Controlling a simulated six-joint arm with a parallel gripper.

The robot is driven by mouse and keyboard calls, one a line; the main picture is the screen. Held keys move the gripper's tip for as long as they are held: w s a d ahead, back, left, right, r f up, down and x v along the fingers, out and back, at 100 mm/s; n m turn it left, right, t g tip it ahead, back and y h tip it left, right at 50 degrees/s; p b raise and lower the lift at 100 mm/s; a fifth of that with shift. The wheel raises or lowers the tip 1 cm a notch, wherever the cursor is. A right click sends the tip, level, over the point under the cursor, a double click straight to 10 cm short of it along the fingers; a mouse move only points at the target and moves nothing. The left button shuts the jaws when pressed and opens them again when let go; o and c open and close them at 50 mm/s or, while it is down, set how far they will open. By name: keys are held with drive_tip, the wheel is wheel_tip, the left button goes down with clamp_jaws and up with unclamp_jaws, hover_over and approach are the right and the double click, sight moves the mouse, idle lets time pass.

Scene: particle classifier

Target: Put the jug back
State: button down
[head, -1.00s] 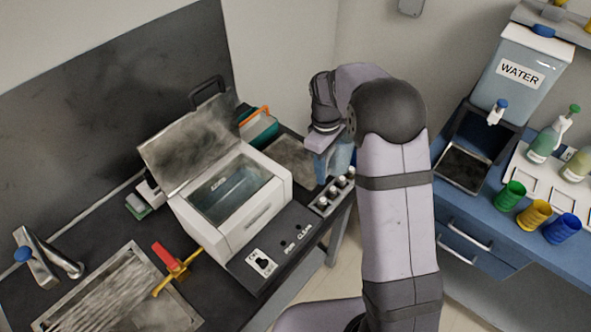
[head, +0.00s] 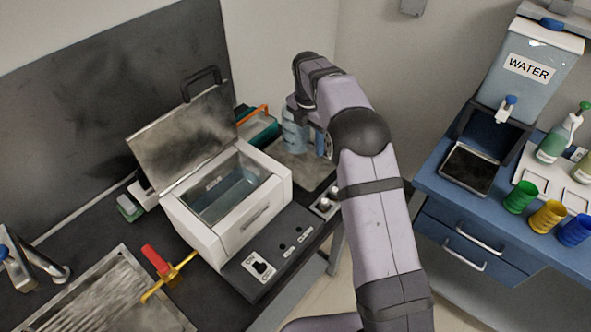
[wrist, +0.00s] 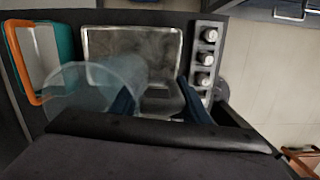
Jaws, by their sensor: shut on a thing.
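The jug is clear and bluish; in the head view the jug (head: 293,137) is at the back of the dark counter, partly hidden by my wrist. In the wrist view the jug (wrist: 85,88) fills the left, looking upright. My gripper (wrist: 160,98) has its two blue fingers shut on the jug's handle. The gripper (head: 308,132) in the head view is partly hidden by my arm. The jug is over or beside the grey metal plate (head: 303,172), also in the wrist view (wrist: 133,42). I cannot tell whether it touches the surface.
A white bath with its lid raised (head: 215,235) stands left of the jug. A teal and orange container (head: 258,126) is close behind. A row of knobs (wrist: 206,57) borders the plate's right side. The water dispenser (head: 530,70) stands on the blue bench at right.

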drive_tip(key=shift+w+n, duration=0.1)
drive_tip(key=shift+n, duration=0.2)
drive_tip(key=shift+f+p, duration=1.4)
drive_tip(key=shift+f, duration=3.55)
drive_tip(key=shift+f, duration=0.15)
drive_tip(key=c, duration=1)
unclamp_jaws()
